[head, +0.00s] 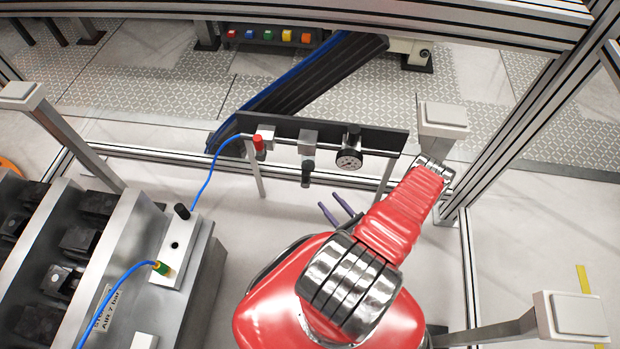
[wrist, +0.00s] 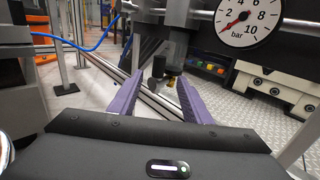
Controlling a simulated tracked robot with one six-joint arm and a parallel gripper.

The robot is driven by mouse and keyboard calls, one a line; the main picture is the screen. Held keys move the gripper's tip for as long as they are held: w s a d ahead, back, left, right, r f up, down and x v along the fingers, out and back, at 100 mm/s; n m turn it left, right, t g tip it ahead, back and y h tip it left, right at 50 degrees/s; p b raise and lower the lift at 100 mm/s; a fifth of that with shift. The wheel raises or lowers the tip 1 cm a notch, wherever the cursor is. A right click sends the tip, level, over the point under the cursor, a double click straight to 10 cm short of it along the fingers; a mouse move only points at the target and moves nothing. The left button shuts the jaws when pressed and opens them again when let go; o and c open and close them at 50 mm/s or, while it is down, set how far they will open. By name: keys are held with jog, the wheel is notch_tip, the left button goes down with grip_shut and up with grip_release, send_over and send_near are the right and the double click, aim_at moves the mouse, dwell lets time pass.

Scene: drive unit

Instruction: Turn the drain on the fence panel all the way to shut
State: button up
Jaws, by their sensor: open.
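The fence panel (head: 385,139) is a dark board on two posts. It carries a red-capped valve (head: 259,144), a grey block with a dark bowl (head: 307,168) hanging under it, and a round gauge (head: 348,160). In the wrist view a small dark knob (wrist: 158,67) with a brass bit beside it shows low under the panel, probably the drain; how far it is turned I cannot tell. My gripper (head: 335,211) is open and empty, with purple fingers. In the wrist view the knob appears between and beyond the fingertips (wrist: 154,88), apparently apart from them.
A blue hose (head: 207,181) runs from the panel's left end toward the machine block (head: 180,248) on the left. Metal fence rails and posts frame the panel. Pale floor lies open below the panel.

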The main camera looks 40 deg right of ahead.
aim_at(308, 177)
jog(key=shift+w, duration=0.15)
jog(key=shift+w+d, duration=0.3)
jog(key=shift+w, duration=1.95)
jog(key=shift+w+d, duration=0.3)
jog(key=shift+w, duration=1.9)
jog(key=shift+w+d, duration=0.3)
jog(key=shift+w, duration=1.95)
jog(key=shift+c, duration=0.4)
grip_shut()
